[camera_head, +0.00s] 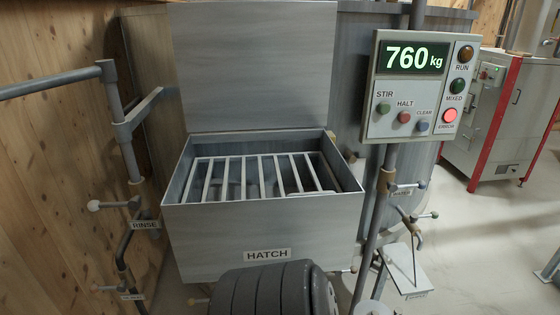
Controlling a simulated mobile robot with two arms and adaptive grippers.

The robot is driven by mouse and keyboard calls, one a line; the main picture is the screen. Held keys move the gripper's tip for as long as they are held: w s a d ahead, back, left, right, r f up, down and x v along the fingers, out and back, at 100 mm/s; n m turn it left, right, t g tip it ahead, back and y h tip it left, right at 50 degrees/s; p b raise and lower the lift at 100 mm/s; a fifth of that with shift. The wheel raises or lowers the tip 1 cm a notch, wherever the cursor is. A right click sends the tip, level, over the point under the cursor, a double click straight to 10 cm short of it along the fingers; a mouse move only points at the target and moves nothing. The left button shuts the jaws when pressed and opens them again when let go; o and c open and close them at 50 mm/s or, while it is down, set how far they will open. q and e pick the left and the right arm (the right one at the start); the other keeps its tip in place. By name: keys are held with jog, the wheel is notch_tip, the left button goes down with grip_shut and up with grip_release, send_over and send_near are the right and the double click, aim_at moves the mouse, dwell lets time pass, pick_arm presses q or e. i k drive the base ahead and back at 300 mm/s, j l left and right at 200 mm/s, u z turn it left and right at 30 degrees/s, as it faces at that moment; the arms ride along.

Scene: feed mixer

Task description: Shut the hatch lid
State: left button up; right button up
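The hatch lid (255,65) is a flat grey metal panel. A grate of pale bars (245,170) lies inside the opening, and some light shapes below the bars are hard to make out.
A control panel (418,88) on a post at right reads 760 kg; its lower red lamp (449,116) is lit. Pipes with levers and a RINSE label (145,225) stand at left. A red-framed cabinet (495,125) stands further right. A dark ribbed object covers the bottom middle.

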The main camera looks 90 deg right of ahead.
aim_at(240, 65)
jog(key=z, duration=2.55)
